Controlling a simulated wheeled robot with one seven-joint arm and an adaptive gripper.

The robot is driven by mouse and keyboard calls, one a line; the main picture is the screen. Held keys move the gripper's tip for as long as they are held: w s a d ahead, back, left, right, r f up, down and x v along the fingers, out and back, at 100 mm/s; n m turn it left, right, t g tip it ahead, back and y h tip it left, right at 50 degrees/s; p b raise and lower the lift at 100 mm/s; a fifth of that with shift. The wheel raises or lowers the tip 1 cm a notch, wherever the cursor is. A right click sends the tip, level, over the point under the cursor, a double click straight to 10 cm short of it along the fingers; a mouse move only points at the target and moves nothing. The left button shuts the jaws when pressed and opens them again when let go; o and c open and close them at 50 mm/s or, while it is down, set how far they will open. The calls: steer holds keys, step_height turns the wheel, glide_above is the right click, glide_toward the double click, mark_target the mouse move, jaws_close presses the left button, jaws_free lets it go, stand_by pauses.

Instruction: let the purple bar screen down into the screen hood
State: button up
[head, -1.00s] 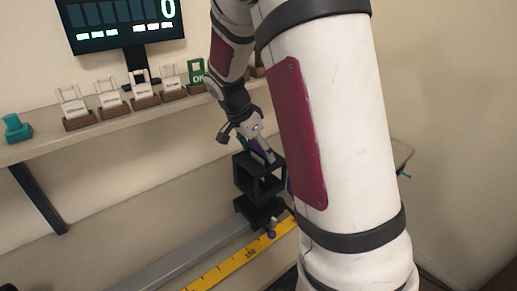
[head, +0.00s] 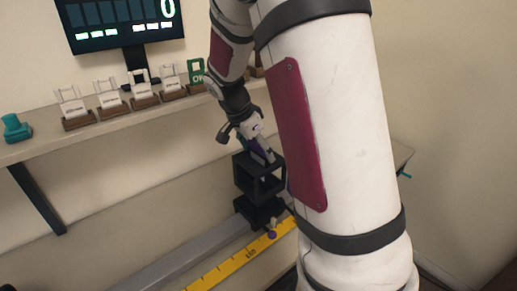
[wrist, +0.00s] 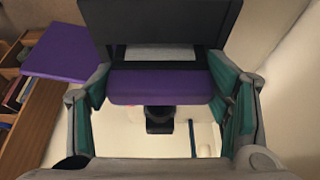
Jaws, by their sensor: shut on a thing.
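The purple bar screen (wrist: 160,86) spans between the teal-padded fingers of my gripper (wrist: 165,100) in the wrist view, and the gripper is shut on it. In the head view my gripper (head: 262,150) points down over the screen hood (head: 258,182), a black open-framed box. A little of the purple screen (head: 259,145) shows between the fingers there. The black hood (wrist: 160,18) also fills the top of the wrist view, right beside the screen. The screen's lower part is hidden, so I cannot tell how far it is inside.
The hood stands on a grey rail (head: 190,258) with a yellow scale (head: 240,259) in front. A wall shelf (head: 110,122) holds several white holders in brown bases and a teal object (head: 16,128). A monitor (head: 125,22) stands behind. My arm blocks the view to the right.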

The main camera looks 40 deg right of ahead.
steer(key=shift+f, duration=0.15)
steer(key=o, duration=1.3)
steer(key=v, duration=1.2)
steer(key=s+a+n+t+y, duration=0.1)
steer(key=s+a+n, duration=0.3)
steer(key=s+n, duration=0.2)
steer(key=s+a+r+n+t+y, duration=0.1)
steer(key=s+a+n+t+y, duration=0.1)
steer(key=s+a+n, duration=0.3)
steer(key=s+a+r+n+t+y, duration=0.1)
steer(key=s+a+n, duration=0.4)
steer(key=s, duration=0.6)
steer(key=shift+s+a+n+t+y, duration=0.3)
steer(key=shift+s+n+y, duration=0.1)
steer(key=shift+n, duration=0.4)
